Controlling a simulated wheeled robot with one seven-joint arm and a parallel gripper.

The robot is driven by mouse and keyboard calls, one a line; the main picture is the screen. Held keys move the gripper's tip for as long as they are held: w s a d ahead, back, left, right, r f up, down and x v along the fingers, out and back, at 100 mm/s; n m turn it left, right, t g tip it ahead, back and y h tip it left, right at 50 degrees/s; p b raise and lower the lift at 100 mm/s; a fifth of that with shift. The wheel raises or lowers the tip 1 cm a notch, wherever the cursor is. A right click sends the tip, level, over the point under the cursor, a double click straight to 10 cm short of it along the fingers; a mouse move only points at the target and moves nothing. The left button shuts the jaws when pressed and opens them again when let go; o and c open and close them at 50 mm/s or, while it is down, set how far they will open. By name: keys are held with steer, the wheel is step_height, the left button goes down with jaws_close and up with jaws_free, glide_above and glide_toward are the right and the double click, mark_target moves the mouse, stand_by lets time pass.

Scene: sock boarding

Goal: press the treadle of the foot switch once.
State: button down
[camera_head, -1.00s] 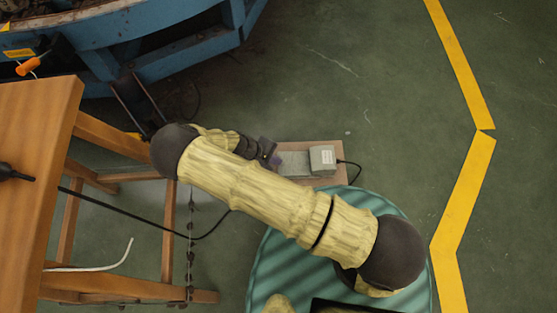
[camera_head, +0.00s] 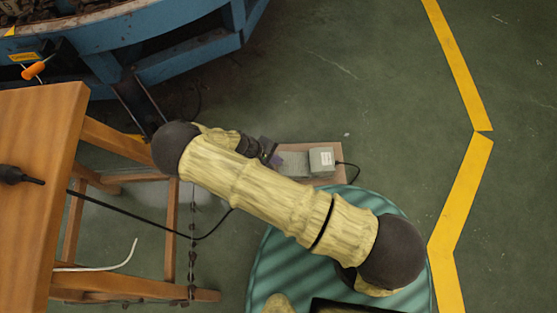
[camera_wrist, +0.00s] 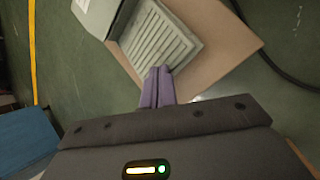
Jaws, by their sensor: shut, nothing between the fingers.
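The foot switch is a grey unit on a brown board (camera_head: 325,178) on the floor. Its treadle (camera_head: 294,165) is a grey ribbed plate, and a box-shaped housing (camera_head: 321,161) with a pale label stands at its right end. In the wrist view the ribbed treadle (camera_wrist: 160,42) and the housing (camera_wrist: 97,12) lie at the top. My gripper (camera_wrist: 157,70) has its purple fingers shut together and empty. In that view its tips overlap the treadle's near edge; I cannot tell whether they touch it. In the head view my gripper (camera_head: 275,158) is at the treadle's left end.
A wooden table (camera_head: 40,150) stands at the left, with a black cable (camera_head: 140,216) running from it. A blue machine base (camera_head: 190,60) is at the upper left. A yellow floor line (camera_head: 462,190) runs at the right, with open green floor before it.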

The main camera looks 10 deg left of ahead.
steer(key=shift+d+r+p, duration=0.2)
steer(key=shift+r+p, duration=0.55)
steer(key=shift+r, duration=0.05)
steer(key=shift+w+d+r+p, duration=0.1)
steer(key=shift+d+r+p, duration=0.15)
steer(key=shift+r+p, duration=0.95)
steer(key=shift+d+r+p, duration=0.2)
steer(key=shift+r+p, duration=0.9)
steer(key=shift+r, duration=0.15)
